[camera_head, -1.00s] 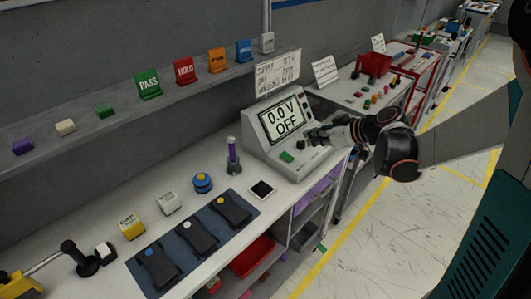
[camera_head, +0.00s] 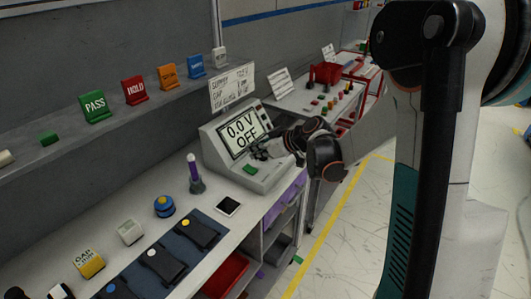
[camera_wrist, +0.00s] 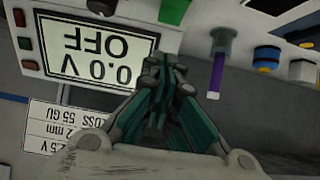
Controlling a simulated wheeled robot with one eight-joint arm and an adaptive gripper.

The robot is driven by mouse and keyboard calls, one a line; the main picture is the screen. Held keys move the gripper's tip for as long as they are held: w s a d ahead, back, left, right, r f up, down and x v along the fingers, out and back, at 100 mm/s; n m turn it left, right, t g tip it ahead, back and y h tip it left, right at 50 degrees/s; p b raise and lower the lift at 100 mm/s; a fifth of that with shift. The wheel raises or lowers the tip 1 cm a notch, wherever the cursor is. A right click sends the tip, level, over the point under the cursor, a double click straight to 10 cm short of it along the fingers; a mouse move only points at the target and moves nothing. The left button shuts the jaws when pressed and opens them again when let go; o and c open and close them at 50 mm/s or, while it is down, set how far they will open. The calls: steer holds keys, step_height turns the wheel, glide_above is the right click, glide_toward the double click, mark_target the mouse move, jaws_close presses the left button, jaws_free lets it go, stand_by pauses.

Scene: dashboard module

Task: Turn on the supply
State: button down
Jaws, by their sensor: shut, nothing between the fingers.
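The supply (camera_head: 272,181) is a light grey console on the bench with a sloped front. Its display (camera_head: 243,133) reads "0.0 V OFF" and shows upside down in the wrist view (camera_wrist: 95,48). A green button (camera_head: 249,169) sits low on its front panel; it also shows at the top of the wrist view (camera_wrist: 174,10). My gripper (camera_head: 260,153) is shut and empty, over the front panel just below the display and a little beyond the green button. In the wrist view its closed fingers (camera_wrist: 160,75) overlap the display's edge. Contact with the panel cannot be told.
A blue round button (camera_head: 164,206) and dark mats lie nearer. A shelf with coloured signs (camera_head: 95,106) runs along the wall. A written card (camera_head: 232,88) stands behind the supply.

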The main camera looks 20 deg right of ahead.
mark_target(245, 166)
steer(key=shift+w+a+f+b, duration=0.2)
steer(key=shift+w+f+b, duration=0.1)
steer(key=shift+f, duration=0.5)
steer(key=shift+w+a+f+b, duration=0.15)
steer(key=shift+w+f+b, duration=0.15)
steer(key=shift+f, duration=0.5)
steer(key=shift+w+a+f+b, duration=0.2)
steer(key=shift+f+b, duration=0.1)
steer(key=shift+f, duration=0.5)
steer(key=shift+a, duration=0.1)
steer(key=shift+w+a+f+g+h+p, duration=0.1)
steer(key=shift+w+g+h+p, duration=0.1)
steer(key=shift+g+h+p, duration=0.15)
steer(key=shift+f, duration=0.15)
steer(key=shift+s, duration=0.2)
steer(key=shift+s+d+f, duration=0.1)
steer(key=shift+s+d, duration=0.4)
steer(key=shift+s, duration=0.05)
